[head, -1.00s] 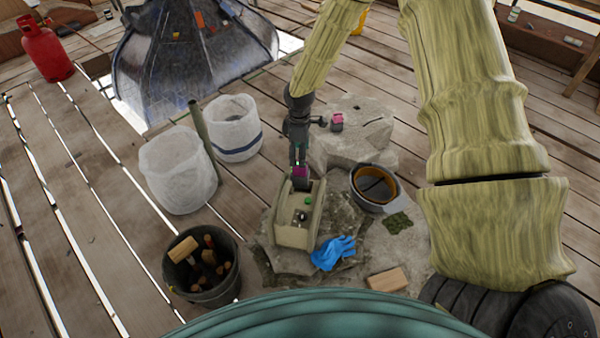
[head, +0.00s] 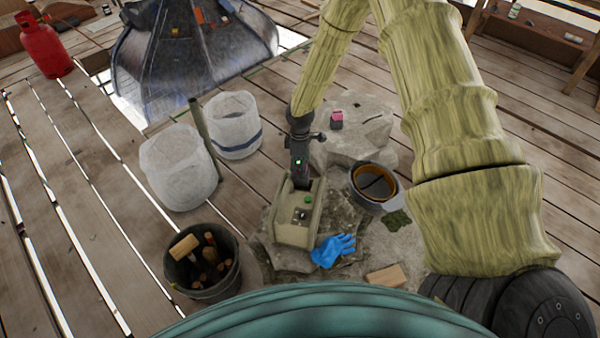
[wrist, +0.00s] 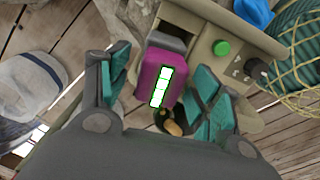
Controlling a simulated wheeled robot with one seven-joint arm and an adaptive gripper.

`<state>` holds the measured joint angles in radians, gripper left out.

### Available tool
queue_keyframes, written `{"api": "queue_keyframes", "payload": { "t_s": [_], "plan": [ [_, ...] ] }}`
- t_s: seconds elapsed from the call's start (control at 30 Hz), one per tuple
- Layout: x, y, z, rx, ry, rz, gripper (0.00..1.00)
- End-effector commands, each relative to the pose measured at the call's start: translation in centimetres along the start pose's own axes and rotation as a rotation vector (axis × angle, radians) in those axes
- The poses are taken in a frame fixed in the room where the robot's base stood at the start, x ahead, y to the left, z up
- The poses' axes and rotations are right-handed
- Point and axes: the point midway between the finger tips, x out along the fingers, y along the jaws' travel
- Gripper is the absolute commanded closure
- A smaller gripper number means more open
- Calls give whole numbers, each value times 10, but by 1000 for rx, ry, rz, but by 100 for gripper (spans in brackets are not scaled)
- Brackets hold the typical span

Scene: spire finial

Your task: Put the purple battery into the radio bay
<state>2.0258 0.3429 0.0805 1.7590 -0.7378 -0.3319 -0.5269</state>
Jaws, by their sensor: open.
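The purple battery (wrist: 152,82), with a white, green-edged label, shows in the wrist view at the end of the beige radio (wrist: 205,27). Its grey end lies against or in the radio's open bay; I cannot tell how deep it sits. My gripper (wrist: 163,72) is open, with one teal finger on each side of the battery. In the head view my gripper (head: 301,182) is at the far end of the radio (head: 296,232) and hides the battery. The radio's green knob (head: 308,200) is visible.
A pink and dark block (head: 336,119) sits on the pale stone (head: 362,140) behind. A blue glove (head: 333,250) lies at the radio's right. A round tub (head: 374,187), a tool bucket (head: 202,262) and white sacks (head: 178,168) stand around.

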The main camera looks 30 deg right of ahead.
Motion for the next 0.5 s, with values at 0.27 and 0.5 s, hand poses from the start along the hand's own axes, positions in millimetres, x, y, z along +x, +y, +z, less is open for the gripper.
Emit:
{"api": "queue_keyframes", "payload": {
  "t_s": [0.27,0.5],
  "plan": [
    [0,0,0,0,0,0,54],
    [0,0,0,0,0,0,98]
  ]
}}
